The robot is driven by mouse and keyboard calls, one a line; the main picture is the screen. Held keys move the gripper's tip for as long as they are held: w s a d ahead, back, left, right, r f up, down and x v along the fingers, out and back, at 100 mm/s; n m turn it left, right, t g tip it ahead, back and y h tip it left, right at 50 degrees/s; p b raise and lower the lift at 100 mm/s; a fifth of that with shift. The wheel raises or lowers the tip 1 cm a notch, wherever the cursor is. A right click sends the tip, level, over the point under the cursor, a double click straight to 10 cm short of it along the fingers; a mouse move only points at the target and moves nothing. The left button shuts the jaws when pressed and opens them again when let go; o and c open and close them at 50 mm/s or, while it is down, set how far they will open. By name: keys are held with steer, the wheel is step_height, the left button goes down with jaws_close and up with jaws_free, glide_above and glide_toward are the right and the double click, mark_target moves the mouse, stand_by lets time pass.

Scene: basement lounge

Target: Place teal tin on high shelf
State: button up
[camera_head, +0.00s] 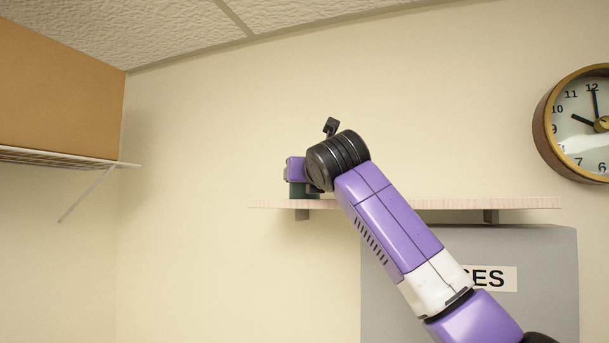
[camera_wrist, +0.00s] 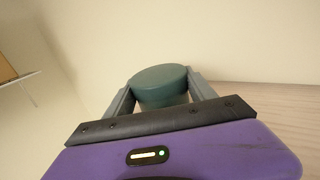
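The teal tin (camera_wrist: 160,84) stands between the two grey fingers of my gripper (camera_wrist: 162,90) in the wrist view. The fingers press against its left and right sides, so my gripper looks shut on it. In the head view my gripper (camera_head: 298,180) is at the left end of the high wooden shelf (camera_head: 420,203). A dark teal bit of the tin (camera_head: 300,191) shows right at the shelf's top edge. I cannot tell whether its bottom touches the shelf. The shelf board also shows at the right of the wrist view (camera_wrist: 270,98).
A wire shelf (camera_head: 65,157) with a large brown box (camera_head: 60,85) hangs at the left wall. A round clock (camera_head: 575,122) hangs at the right. A grey panel (camera_head: 545,255) with a sign is below the shelf. The shelf's right part looks clear.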

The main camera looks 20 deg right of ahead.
steer(key=o, duration=0.4)
steer(key=shift+o, duration=0.2)
steer(key=shift+r, duration=0.25)
steer(key=shift+s+f+b, duration=0.15)
steer(key=shift+s+b, duration=0.15)
steer(key=shift+s, duration=0.05)
steer(key=s+b, duration=0.4)
steer(key=s, duration=0.7)
steer(key=shift+s+a, duration=0.15)
steer(key=shift+a, duration=0.3)
